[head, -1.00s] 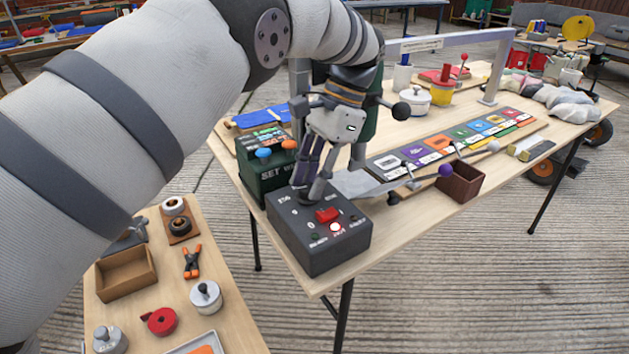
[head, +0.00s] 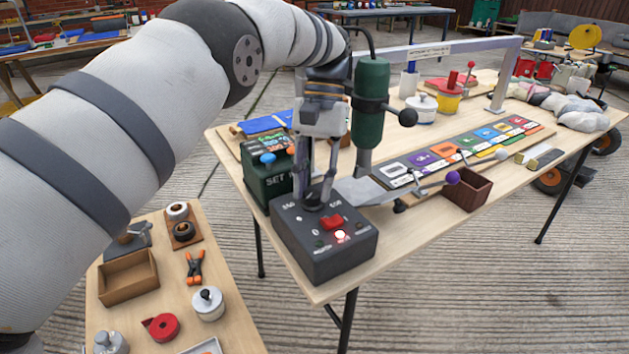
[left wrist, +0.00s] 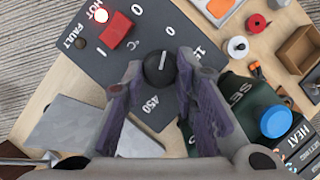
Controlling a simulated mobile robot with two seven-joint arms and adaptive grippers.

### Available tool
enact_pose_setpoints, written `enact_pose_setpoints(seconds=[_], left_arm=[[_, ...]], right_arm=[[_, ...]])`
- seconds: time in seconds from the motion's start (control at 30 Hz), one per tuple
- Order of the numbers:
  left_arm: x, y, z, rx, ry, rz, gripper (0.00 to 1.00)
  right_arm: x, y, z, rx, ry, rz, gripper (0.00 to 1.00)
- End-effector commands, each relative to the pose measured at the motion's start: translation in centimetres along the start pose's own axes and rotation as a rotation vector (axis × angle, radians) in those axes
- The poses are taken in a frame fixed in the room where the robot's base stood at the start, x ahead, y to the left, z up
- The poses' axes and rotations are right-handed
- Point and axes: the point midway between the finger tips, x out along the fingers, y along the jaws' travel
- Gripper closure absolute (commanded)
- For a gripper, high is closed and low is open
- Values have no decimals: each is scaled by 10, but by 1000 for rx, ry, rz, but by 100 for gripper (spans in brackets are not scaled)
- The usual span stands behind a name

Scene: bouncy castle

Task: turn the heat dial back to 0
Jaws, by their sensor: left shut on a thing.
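The heat dial (left wrist: 158,68) is a round black knob on a dark grey control box (head: 330,262). In the left wrist view, 0, 150 and 450 with a °C mark are printed around it. A pale line on the knob appears to face the printed 0. My left gripper (head: 318,192) comes down onto the dial from above and is shut on it. Its purple-padded fingers (left wrist: 155,85) sit on either side of the knob. In the head view the fingers mostly hide the dial. My right gripper is in neither view.
A red rocker switch (head: 333,222) and a glowing HOT lamp (head: 340,235) sit beside the dial. A green box with blue and orange knobs (head: 266,185) stands close behind. A green cylindrical tool (head: 370,100) stands just right of my gripper.

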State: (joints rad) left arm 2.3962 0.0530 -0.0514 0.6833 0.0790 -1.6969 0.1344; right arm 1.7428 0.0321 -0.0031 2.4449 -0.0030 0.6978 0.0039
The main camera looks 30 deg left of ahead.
Motion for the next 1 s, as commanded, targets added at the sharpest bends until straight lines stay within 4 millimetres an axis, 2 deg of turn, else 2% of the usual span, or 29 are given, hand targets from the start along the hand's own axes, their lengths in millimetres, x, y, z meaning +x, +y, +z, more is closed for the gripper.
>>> enact_pose_setpoints(seconds=[0.67, 0.7, 0.77, 1.0], left_arm=[[3, -1, 0, -52, -8, 20, 100], [3, -1, 0, -52, -8, 20, 67], [2, -1, 0, -52, -7, 20, 53], [1, -1, 0, -51, -3, 21, 53]], right_arm=[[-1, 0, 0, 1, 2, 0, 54], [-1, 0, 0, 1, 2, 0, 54], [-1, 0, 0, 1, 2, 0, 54], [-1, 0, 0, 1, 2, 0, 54]])
